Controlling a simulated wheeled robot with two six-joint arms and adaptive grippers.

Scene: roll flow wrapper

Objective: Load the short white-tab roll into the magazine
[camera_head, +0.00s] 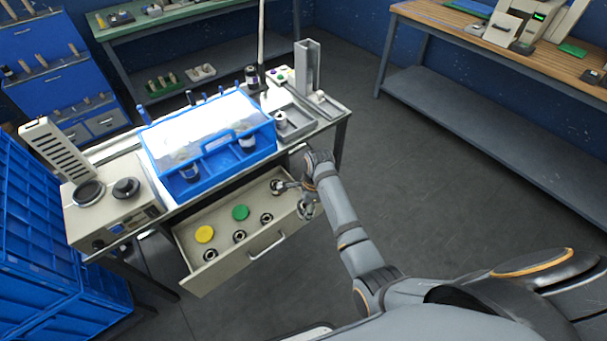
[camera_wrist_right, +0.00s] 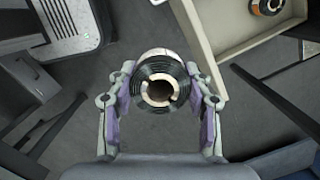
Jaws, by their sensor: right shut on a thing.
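My right gripper (camera_head: 291,198) is over the right end of the open drawer (camera_head: 190,273). In the right wrist view, the right gripper (camera_wrist_right: 160,82) is shut on a dark roll (camera_wrist_right: 140,88) with a pale core, and both fingers press its sides. The roll's open end faces the camera; I cannot tell its length or tab colour for certain. In the wrist view it is beside the drawer wall (camera_wrist_right: 205,45). A grey upright channel (camera_head: 308,68) stands at the bench's back right; I cannot tell whether it is the magazine. My left gripper is not in view.
The drawer holds a yellow disc (camera_head: 204,234), a green disc (camera_head: 240,212) and several dark rolls, one at the front left (camera_head: 210,255). A blue-framed clear cover (camera_head: 262,128) occupies the bench middle. A grey tray (camera_head: 296,125) lies right of it. Floor at right is clear.

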